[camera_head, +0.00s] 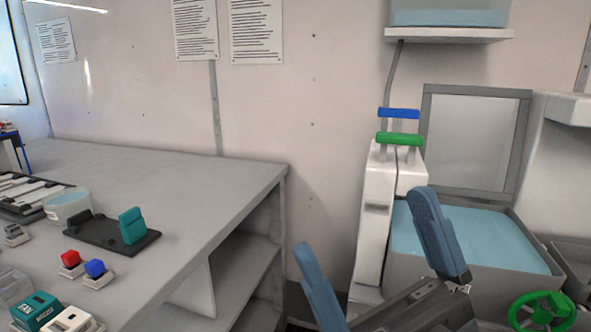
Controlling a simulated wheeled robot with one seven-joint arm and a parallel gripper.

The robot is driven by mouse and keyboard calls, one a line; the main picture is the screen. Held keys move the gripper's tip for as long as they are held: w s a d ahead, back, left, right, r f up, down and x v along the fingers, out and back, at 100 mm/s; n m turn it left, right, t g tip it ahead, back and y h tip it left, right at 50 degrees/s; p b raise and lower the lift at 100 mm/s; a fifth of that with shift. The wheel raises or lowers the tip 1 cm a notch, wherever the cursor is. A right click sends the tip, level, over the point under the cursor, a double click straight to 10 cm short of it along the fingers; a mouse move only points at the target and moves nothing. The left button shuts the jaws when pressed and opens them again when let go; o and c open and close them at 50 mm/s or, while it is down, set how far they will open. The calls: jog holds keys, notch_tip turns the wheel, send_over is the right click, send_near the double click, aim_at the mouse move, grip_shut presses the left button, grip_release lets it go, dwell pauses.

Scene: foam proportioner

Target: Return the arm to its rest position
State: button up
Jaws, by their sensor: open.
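My gripper (382,258) shows at the bottom centre-right of the head view. Its two blue-grey finger pads are spread wide apart with nothing between them, so it is open and empty. It is in front of a white column unit with a blue handle (398,113) and a green handle (399,139), and appears apart from both. The right finger overlaps the view of a grey tank of light blue liquid (490,237). The rest of the arm is mostly outside the picture.
A grey workbench (190,185) with shelves fills the left. It carries a teal block on a black base (132,226), red (70,258) and blue (95,268) buttons, and a round container (67,205). A green handwheel (541,312) is at lower right. A wall shelf (448,35) hangs above.

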jog(key=s+d+f+m+g+h, duration=0.1)
jog(key=s+d+f+m+h, duration=0.4)
jog(key=s+f+h, duration=0.2)
jog(key=s+d+f+m+g+h+p, duration=0.1)
jog(key=s+d+f+m+g+h, duration=0.1)
jog(key=s+d+f+m+h, duration=0.3)
jog(key=s+d+f+m+g+h+p, duration=0.1)
jog(key=s+d+f+m+h, duration=0.4)
jog(key=s+f+h, duration=0.6)
jog(key=s+m, duration=0.1)
jog(key=s, duration=0.2)
jog(key=shift+d+m+g, duration=0.15)
jog(key=shift+m+g, duration=0.15)
jog(key=shift+m, duration=0.1)
